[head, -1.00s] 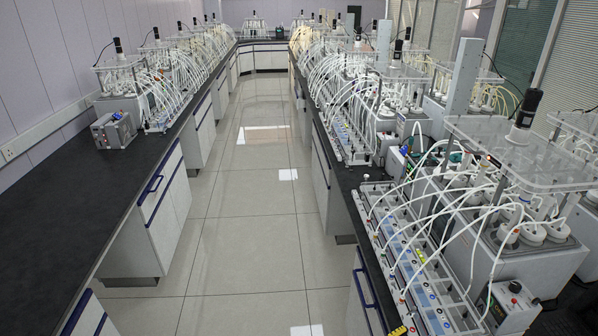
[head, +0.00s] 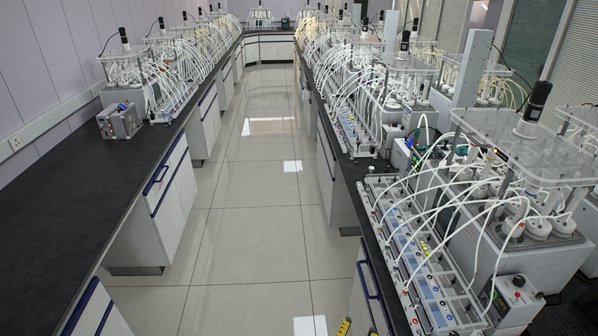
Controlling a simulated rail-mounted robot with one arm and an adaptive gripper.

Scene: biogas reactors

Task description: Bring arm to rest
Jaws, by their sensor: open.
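Only the tips of my gripper (head: 357,330) show, at the bottom edge of the head view. Two small yellow-and-black fingertips stand apart with a gap between them, so the gripper is open, and nothing shows in it. They appear over the floor aisle, just left of the right bench's front edge. The rest of my gripper and my arm are out of frame.
A right bench (head: 345,170) carries a nearby reactor (head: 540,215) and a tubing rack (head: 420,255). A mostly bare left bench (head: 60,200) holds a small grey box (head: 120,121). The tiled aisle (head: 245,230) between them is clear.

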